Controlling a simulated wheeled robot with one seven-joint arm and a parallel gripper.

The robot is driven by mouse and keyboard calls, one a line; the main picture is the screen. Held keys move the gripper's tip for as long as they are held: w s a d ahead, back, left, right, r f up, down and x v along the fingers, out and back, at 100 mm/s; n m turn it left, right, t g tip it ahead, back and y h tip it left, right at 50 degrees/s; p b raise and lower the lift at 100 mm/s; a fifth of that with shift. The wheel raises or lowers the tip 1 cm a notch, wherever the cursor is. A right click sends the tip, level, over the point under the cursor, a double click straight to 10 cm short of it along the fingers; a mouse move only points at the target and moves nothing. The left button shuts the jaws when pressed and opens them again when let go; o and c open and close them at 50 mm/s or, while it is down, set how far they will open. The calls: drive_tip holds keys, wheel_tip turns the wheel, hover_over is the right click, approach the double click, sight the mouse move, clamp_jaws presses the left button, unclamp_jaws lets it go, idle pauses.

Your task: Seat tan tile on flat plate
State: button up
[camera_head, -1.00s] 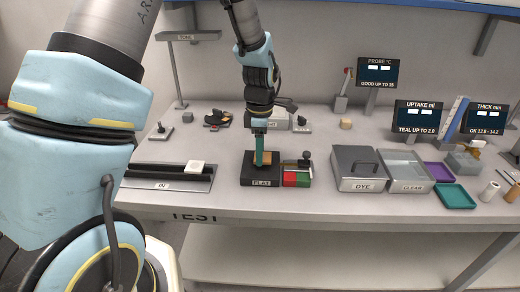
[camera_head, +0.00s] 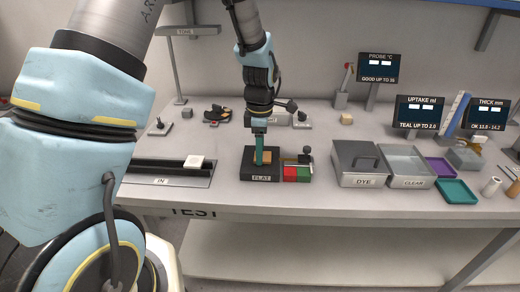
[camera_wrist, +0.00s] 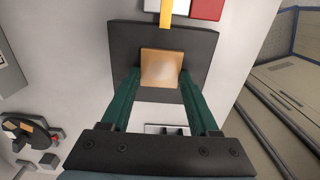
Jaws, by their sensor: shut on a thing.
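The tan tile (camera_wrist: 162,68) is a small square between the tips of my gripper's green fingers in the wrist view. My gripper (camera_wrist: 160,80) is shut on it. The flat plate, a black block labelled FLAT (camera_head: 262,178), lies right under the tile; its dark top surrounds the tile in the wrist view (camera_wrist: 205,50). In the head view my gripper (camera_head: 262,160) points straight down over the plate, and the tile shows as a small orange-tan patch at the fingertips. The tile looks level and on or very close to the plate; I cannot tell whether it touches.
A red and green block pair (camera_head: 297,174) stands just right of the plate. Further right are the DYE box (camera_head: 358,180) and the CLEAR tray (camera_head: 410,183). The IN rail (camera_head: 160,179) with a white tile (camera_head: 195,161) lies left. The bench front edge is close.

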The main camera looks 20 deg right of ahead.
drive_tip(key=o, duration=1.4)
drive_tip(key=shift+o, duration=0.2)
wheel_tip(320, 180, up, 11)
drive_tip(key=b, duration=0.2)
drive_tip(key=shift+f, duration=0.1)
